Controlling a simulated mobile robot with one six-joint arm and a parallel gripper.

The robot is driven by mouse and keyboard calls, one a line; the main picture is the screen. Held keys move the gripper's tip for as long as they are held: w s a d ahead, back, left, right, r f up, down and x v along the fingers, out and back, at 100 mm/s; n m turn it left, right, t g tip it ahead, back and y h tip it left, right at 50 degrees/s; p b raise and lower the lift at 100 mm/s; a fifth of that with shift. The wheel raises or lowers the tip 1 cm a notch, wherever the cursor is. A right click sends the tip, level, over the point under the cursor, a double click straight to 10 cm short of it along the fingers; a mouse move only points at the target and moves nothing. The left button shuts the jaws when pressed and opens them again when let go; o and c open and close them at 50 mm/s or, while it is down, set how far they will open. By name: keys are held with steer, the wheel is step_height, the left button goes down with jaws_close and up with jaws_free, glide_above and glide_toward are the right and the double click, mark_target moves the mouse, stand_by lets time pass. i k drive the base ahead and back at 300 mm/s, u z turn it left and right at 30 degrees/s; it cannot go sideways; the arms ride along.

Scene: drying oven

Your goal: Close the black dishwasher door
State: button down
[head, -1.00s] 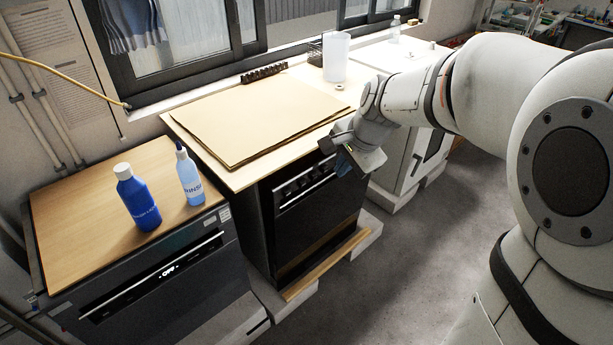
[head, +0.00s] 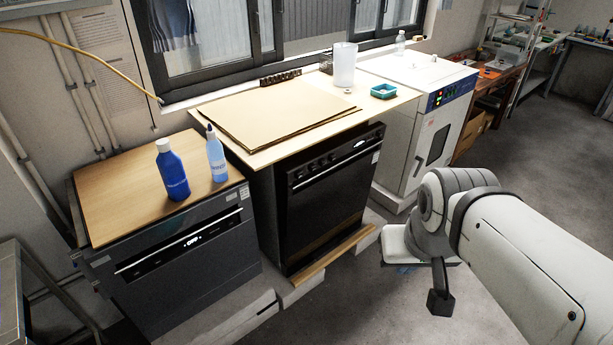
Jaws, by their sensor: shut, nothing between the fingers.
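The black dishwasher (head: 325,200) stands under the middle worktop in the head view. Its door stands upright at the front and looks flush with the body; I see no clear gap along its edges. My gripper (head: 407,266) is to the right of the door, in front of the white oven, and apart from both. It points down and away from me, is partly hidden by my wrist, and is shut and empty.
A grey dishwasher (head: 190,255) stands at left, with a dark blue bottle (head: 173,172) and a light blue bottle (head: 216,155) on its wooden top. Cardboard sheets (head: 285,108) and a teal tray (head: 384,91) lie on the middle worktop. A white oven (head: 428,125) stands at right. Floor in front is clear.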

mark_target(315, 206)
steer(key=u, duration=0.15)
steer(key=i, duration=1.05)
steer(key=u, duration=0.05)
